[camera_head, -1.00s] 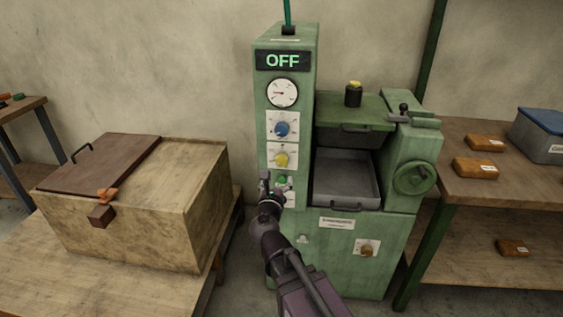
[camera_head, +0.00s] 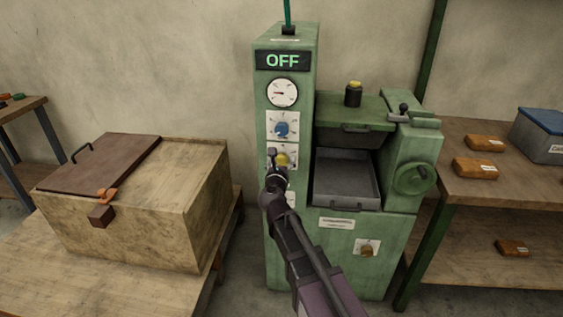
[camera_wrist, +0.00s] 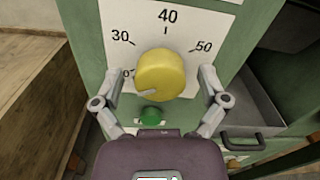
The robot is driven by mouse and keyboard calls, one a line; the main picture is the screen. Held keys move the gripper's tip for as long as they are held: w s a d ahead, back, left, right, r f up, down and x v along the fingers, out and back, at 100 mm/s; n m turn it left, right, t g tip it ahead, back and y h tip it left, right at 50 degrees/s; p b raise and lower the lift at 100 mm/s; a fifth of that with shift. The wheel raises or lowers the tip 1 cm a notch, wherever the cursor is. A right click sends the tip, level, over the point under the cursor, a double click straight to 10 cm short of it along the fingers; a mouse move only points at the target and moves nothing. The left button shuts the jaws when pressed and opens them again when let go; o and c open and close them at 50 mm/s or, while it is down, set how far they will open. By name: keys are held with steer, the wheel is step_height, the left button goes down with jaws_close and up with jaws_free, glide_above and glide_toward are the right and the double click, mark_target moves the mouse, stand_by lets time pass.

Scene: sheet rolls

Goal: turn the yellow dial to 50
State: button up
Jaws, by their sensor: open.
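The yellow dial (camera_wrist: 160,75) sits on a white scale plate (camera_wrist: 205,18) marked 30, 40 and 50 on the green machine. A grey pointer mark on the dial shows at its lower left, near a partly hidden number below 30. In the head view the yellow dial (camera_head: 282,160) is partly covered by my gripper (camera_head: 277,160). In the wrist view my gripper (camera_wrist: 162,82) is open, with one finger on each side of the dial. I cannot tell whether the fingers touch it.
A green button (camera_wrist: 151,115) is just below the dial. A blue dial (camera_head: 282,130) is above it, under a gauge (camera_head: 282,92) and a display reading OFF (camera_head: 283,61). A grey tray (camera_head: 345,182) is to the right. A wooden box (camera_head: 150,220) stands at the left.

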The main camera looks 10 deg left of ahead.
steer(key=c, duration=1.1)
steer(key=shift+c, duration=0.2)
